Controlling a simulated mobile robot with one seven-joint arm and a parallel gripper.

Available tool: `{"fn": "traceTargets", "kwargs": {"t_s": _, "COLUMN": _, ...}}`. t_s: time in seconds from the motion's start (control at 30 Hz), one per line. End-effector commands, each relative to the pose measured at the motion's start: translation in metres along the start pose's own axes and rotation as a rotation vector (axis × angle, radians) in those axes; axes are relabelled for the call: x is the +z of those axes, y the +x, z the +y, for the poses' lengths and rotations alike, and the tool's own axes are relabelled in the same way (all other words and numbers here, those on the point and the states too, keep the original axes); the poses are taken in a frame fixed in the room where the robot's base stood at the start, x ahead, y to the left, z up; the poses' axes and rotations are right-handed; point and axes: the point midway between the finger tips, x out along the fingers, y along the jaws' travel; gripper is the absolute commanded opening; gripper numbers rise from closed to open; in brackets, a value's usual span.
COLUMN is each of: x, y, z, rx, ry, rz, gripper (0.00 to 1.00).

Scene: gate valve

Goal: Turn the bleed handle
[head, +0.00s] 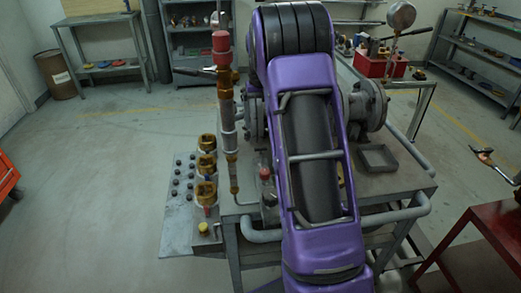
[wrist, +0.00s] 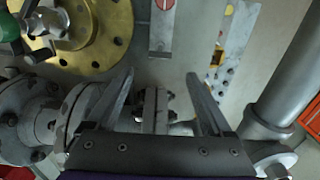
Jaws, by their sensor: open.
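My gripper (wrist: 160,76) is open in the wrist view, its two grey fingers apart. Between and beyond them lies a narrow grey metal fitting with bolts (wrist: 155,108); I cannot tell whether it belongs to the bleed handle, and nothing is gripped. In the head view my purple arm hides the gripper and the middle of the valve piping. A grey flange (head: 371,105) shows to the right of the arm. Left of it stands an upright pipe with a red cap (head: 221,42) and a dark side lever (head: 190,70). I cannot tell for certain which part is the bleed handle.
A brass flange (wrist: 95,35) and a thick grey pipe (wrist: 290,75) flank the fingers in the wrist view. A red toolbox (head: 382,64) stands behind. Open floor lies left.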

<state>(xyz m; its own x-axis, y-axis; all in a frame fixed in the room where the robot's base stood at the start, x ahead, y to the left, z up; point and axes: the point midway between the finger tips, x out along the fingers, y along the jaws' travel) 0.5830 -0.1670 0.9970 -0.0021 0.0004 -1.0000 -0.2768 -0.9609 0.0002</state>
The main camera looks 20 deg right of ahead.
Motion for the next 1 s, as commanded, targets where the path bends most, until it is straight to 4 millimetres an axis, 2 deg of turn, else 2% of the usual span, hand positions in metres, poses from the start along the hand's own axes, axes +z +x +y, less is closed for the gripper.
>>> {"fn": "traceTargets", "kwargs": {"t_s": 0.03, "x": 0.0, "y": 0.013, "z": 0.0, "rx": 0.0, "ry": 0.0, "rz": -0.003, "gripper": 0.85}}
{"fn": "traceTargets", "kwargs": {"t_s": 0.3, "x": 0.0, "y": 0.071, "z": 0.0, "rx": -0.001, "ry": 0.0, "rz": -0.001, "gripper": 0.85}}
{"fn": "traceTargets", "kwargs": {"t_s": 0.5, "x": 0.0, "y": 0.099, "z": 0.0, "rx": -0.001, "ry": 0.0, "rz": 0.0, "gripper": 0.85}}
{"fn": "traceTargets", "kwargs": {"t_s": 0.7, "x": -0.001, "y": 0.109, "z": 0.0, "rx": 0.0, "ry": 0.0, "rz": 0.002, "gripper": 0.85}}
{"fn": "traceTargets", "kwargs": {"t_s": 0.93, "x": -0.001, "y": 0.109, "z": 0.0, "rx": 0.0, "ry": 0.0, "rz": 0.002, "gripper": 0.85}}
{"fn": "traceTargets", "kwargs": {"t_s": 0.97, "x": -0.001, "y": 0.109, "z": 0.0, "rx": 0.0, "ry": 0.0, "rz": 0.002, "gripper": 0.83}}
{"fn": "traceTargets", "kwargs": {"t_s": 1.0, "x": -0.001, "y": 0.109, "z": 0.0, "rx": 0.0, "ry": 0.0, "rz": 0.002, "gripper": 0.76}}
